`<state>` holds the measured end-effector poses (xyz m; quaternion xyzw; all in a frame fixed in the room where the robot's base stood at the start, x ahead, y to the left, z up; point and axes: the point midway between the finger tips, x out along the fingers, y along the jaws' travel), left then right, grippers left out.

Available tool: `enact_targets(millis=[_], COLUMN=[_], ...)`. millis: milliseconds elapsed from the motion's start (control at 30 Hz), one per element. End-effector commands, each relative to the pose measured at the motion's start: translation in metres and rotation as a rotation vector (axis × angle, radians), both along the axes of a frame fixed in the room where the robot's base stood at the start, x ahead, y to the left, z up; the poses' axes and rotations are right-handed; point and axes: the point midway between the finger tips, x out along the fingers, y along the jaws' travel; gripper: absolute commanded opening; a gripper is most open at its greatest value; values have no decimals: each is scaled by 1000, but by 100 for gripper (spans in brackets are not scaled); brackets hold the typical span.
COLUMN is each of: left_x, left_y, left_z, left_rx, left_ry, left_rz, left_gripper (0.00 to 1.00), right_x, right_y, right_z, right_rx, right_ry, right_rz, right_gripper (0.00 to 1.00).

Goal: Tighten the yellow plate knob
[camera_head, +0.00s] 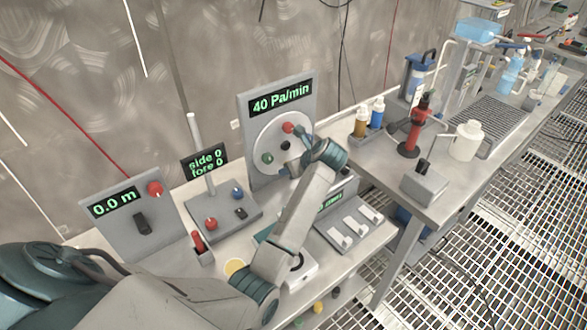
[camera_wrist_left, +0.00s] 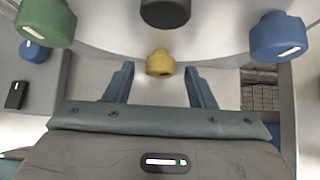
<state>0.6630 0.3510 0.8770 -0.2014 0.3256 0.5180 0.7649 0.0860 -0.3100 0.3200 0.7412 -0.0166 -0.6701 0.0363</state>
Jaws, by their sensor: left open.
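The round pale plate (camera_head: 262,135) is on an upright grey panel reading "40 Pa/min". Its red knob (camera_head: 288,127), green knob (camera_head: 267,158) and black centre knob (camera_head: 285,146) show in the head view. The yellow knob (camera_wrist_left: 160,63) shows in the left wrist view, below the black knob and between the green and blue (camera_wrist_left: 277,36) knobs. My left gripper (camera_wrist_left: 158,75) is open, with one finger on each side of the yellow knob and a gap on both sides. In the head view my arm hides the yellow knob. My right gripper is not in view.
Left of the panel stand a "side 0 fore 0" console (camera_head: 205,163) and a "0.0 m" panel (camera_head: 115,208). A box with white switches (camera_head: 350,232) is right of my arm. Bottles and a red stand (camera_head: 414,130) occupy the right bench. Grated floor (camera_head: 450,265) lies in front.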

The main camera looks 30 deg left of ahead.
Motion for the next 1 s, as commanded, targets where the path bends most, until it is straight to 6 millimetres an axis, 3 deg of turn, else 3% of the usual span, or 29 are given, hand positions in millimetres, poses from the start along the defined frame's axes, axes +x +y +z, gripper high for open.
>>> enact_targets(millis=[100,333,533,800,1000], left_x=[0,0,2,6,7], left_y=[0,0,-1,-3,-4], left_z=[0,0,-1,-6,-3], left_rx=[0,0,22,148,188], left_ry=[0,0,56,360,459], left_rz=[0,0,-1,-1,-1], left_gripper=[50,6,6,6,6], right_x=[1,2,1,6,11], right_y=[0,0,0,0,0], right_z=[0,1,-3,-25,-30], right_rx=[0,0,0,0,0], right_ry=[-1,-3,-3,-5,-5], right_rz=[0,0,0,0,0], right_gripper=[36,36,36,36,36])
